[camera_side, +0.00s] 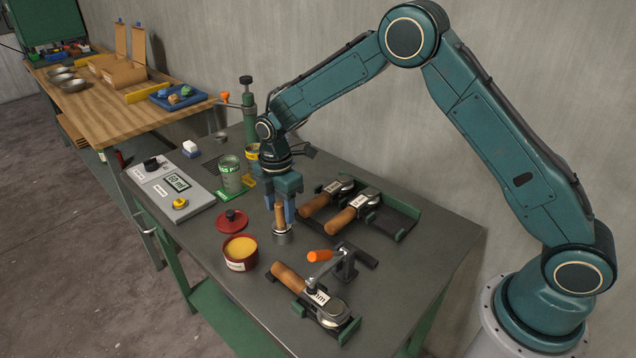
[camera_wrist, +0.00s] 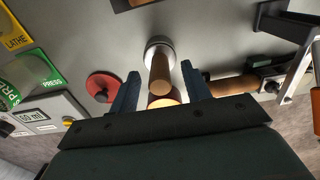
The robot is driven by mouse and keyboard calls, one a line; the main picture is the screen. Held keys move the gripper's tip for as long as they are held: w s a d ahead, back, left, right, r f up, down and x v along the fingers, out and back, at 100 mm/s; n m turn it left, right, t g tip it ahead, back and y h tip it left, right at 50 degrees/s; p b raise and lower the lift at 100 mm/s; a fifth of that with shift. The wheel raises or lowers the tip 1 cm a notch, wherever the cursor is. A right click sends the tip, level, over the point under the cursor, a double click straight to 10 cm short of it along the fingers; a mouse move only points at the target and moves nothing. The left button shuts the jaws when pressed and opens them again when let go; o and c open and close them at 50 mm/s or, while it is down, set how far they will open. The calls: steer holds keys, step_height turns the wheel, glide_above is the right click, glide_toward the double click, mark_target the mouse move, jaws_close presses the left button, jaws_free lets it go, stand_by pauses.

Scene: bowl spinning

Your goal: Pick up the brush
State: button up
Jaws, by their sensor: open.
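The brush (camera_side: 280,218) stands upright with its wooden handle up and its metal lower end at the tabletop; its bristles are hidden. My gripper (camera_side: 280,206) is above it, pointing down, with its blue fingers on either side of the upper handle. In the wrist view the brush handle (camera_wrist: 160,76) lies between the two fingers of my gripper (camera_wrist: 160,70), with a visible gap on each side. The fingers are open and do not appear to touch the handle.
A red pot (camera_side: 240,262) of yellow-orange stuff and a red lid (camera_side: 232,221) stand close by. Wooden-handled tools lie in green racks (camera_side: 405,228) on the right; one lies clamped in front (camera_side: 290,277). A green can (camera_side: 231,180) and a control box (camera_side: 160,204) stand to the left.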

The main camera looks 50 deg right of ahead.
jaws_close()
steer(key=shift+r, duration=0.2)
stand_by(0.3)
step_height(320, 180, up, 20)
steer(key=shift+f, duration=0.15)
stand_by(0.5)
stand_by(0.4)
